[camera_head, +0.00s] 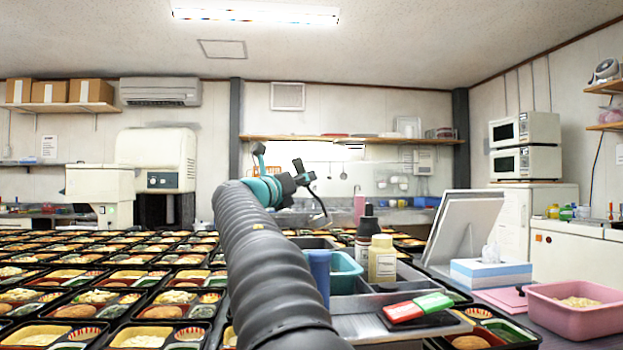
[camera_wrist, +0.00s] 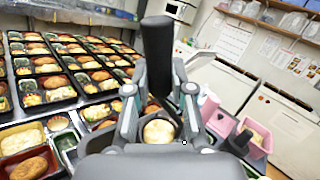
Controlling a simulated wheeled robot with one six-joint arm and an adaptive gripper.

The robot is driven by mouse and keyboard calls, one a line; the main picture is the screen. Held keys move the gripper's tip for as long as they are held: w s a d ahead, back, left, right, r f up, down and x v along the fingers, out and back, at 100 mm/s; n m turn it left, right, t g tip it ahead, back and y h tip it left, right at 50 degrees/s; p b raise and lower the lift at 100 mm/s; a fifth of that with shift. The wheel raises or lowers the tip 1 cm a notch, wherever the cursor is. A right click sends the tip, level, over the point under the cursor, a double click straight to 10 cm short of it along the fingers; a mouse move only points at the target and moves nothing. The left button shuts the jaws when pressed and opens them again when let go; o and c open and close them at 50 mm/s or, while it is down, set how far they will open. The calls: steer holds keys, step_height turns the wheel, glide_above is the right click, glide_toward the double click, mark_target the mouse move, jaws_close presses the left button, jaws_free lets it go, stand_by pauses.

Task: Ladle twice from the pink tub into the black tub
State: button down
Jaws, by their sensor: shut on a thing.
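My gripper (camera_head: 303,178) is raised above the middle of the counter at the end of my outstretched arm. In the wrist view the gripper (camera_wrist: 160,105) is shut on the black handle (camera_wrist: 157,50) of what looks like a ladle. A round dark bowl with pale yellow food (camera_wrist: 158,130) shows just below the fingers; I cannot tell surely whether it is the ladle's. The pink tub (camera_head: 575,318) with pale yellow food stands at the front right. It also shows in the wrist view (camera_wrist: 262,150), right of the gripper. I cannot single out the black tub.
Many filled bento trays (camera_head: 70,280) cover the left.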

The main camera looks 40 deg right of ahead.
steer(key=w+a+f+n+t+b, duration=0.4)
steer(key=f+n+t, duration=0.3)
steer(key=n, duration=0.6)
steer(key=shift+w+a+b, duration=0.4)
steer(key=shift+w+a, duration=0.05)
steer(key=shift+w, duration=0.15)
stand_by(1.0)
step_height(320, 180, up, 6)
steer(key=p, duration=0.4)
steer(key=shift+f+p, duration=0.1)
steer(key=shift+p, duration=0.3)
steer(key=shift+f, duration=0.15)
